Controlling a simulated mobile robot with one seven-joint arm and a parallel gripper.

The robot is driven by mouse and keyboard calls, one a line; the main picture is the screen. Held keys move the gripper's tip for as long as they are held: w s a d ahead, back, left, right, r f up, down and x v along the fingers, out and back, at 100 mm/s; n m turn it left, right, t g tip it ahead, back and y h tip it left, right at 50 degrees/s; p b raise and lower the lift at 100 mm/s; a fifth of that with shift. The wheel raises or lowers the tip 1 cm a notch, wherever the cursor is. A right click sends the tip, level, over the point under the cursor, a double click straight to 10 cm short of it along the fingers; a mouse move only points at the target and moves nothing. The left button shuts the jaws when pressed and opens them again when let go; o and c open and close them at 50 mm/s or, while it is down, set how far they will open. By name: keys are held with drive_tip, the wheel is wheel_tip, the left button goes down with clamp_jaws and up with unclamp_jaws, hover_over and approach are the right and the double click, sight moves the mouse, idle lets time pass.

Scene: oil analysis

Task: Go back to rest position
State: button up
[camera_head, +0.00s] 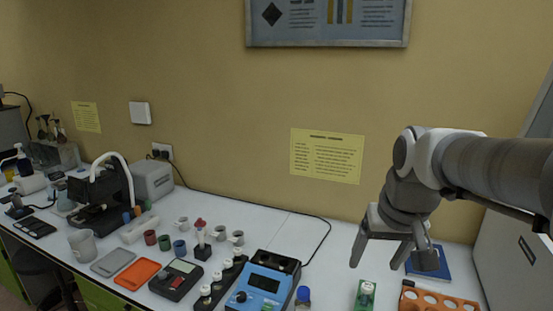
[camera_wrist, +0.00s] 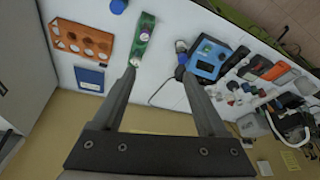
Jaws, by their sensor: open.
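My gripper (camera_head: 380,250) hangs from my arm above the right part of the white bench, its fingers pointing down. It also shows in the wrist view (camera_wrist: 160,78), with its two fingers spread apart and nothing between them. It is open and empty. Below it in the head view stands a green holder with a white-capped piece (camera_head: 366,292), cut off by the bottom edge. The same green holder (camera_wrist: 143,38) lies near the left fingertip in the wrist view; I cannot tell the height gap.
An orange rack (camera_head: 430,299) and a blue book-like item (camera_head: 436,262) lie at the right. A blue device (camera_head: 264,285) and a blue-capped bottle (camera_head: 303,297) stand left of my gripper. Small cups, trays and a black machine (camera_head: 103,195) fill the left. A grey cabinet (camera_head: 510,255) borders the right.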

drive_tip(key=s+a+f+n+t, duration=0.1)
drive_tip(key=s+a+f, duration=0.1)
drive_tip(key=s, duration=1)
drive_tip(key=shift+s+a+f+t, duration=0.3)
drive_tip(key=shift+a+f, duration=0.05)
drive_tip(key=shift+a, duration=0.15)
drive_tip(key=c, duration=0.4)
drive_tip(key=shift+d, duration=0.1)
drive_tip(key=shift+d, duration=0.1)
